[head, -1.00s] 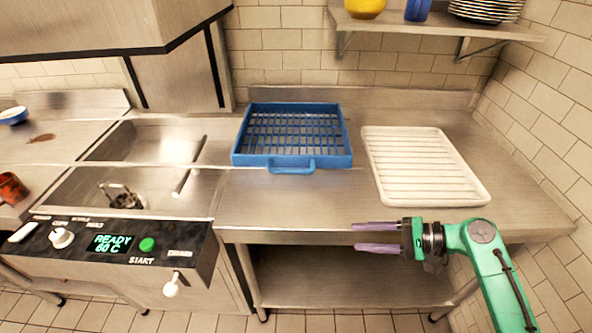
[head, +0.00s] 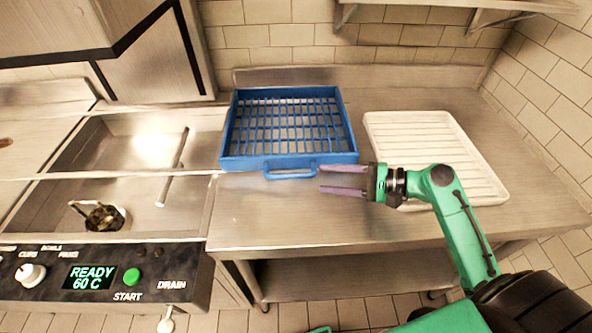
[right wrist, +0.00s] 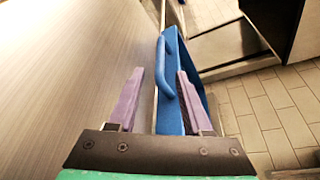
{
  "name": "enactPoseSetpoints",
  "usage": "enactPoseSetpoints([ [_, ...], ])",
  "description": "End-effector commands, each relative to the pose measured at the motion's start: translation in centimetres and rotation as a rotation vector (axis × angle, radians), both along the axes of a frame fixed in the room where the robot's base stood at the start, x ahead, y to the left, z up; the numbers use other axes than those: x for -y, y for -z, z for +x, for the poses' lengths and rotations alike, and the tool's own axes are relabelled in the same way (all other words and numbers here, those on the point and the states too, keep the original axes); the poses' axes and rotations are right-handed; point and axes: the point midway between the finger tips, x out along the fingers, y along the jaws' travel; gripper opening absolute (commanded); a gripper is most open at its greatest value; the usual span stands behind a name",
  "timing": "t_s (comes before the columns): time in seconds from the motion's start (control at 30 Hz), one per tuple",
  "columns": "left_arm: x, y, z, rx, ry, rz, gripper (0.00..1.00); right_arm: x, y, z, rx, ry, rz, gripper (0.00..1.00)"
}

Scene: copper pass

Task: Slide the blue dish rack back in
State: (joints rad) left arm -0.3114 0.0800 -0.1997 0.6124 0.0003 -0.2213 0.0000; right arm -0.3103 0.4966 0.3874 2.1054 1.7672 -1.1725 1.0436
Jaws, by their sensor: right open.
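The blue dish rack (head: 237,163) sits flat on the steel counter, just right of the machine's basin, with its grid floor empty. Its loop handle (head: 290,174) sticks out from the front wall. My right gripper (head: 321,179) is open and empty, with its purple fingers pointing left, close to the handle's right end. In the right wrist view the handle (right wrist: 164,70) shows between and beyond the open fingers, and the rack's blue wall (right wrist: 172,115) runs behind the right finger. I cannot tell whether they touch. My left gripper is not in view.
A white ribbed tray (head: 430,125) lies right of the rack, partly behind my right arm. Left is a steel basin (head: 110,180) with a bar (head: 176,165) and a control panel (head: 150,262) reading "READY 60 C". The counter front (head: 260,215) is clear.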

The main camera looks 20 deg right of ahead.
Motion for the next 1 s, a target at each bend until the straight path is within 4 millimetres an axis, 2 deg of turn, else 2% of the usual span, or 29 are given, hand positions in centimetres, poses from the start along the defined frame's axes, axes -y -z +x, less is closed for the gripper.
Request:
enactPoseSetpoints([
  [0.17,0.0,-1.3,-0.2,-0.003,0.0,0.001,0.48,-4.0,0.6,2.6,0.003,0.0,0.004,0.5],
  [0.3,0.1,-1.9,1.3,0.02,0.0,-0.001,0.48,-6.2,1.3,4.0,0.002,0.001,0.003,0.5],
  [0.43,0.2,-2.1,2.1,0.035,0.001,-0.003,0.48,-7.1,1.7,4.6,0.001,0.001,0.0,0.5],
  [0.67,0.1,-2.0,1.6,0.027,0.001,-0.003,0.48,-7.1,1.8,4.6,0.001,0.001,-0.001,0.5],
  [0.7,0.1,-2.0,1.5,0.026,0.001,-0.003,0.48,-7.1,1.8,4.6,0.001,0.001,-0.001,0.34],
  [0.8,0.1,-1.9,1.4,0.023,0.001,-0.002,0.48,-7.1,1.8,4.6,0.001,0.001,-0.001,0.0],
  [1.0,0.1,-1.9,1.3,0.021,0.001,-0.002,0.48,-7.1,1.8,4.6,0.001,0.001,-0.001,0.0],
])
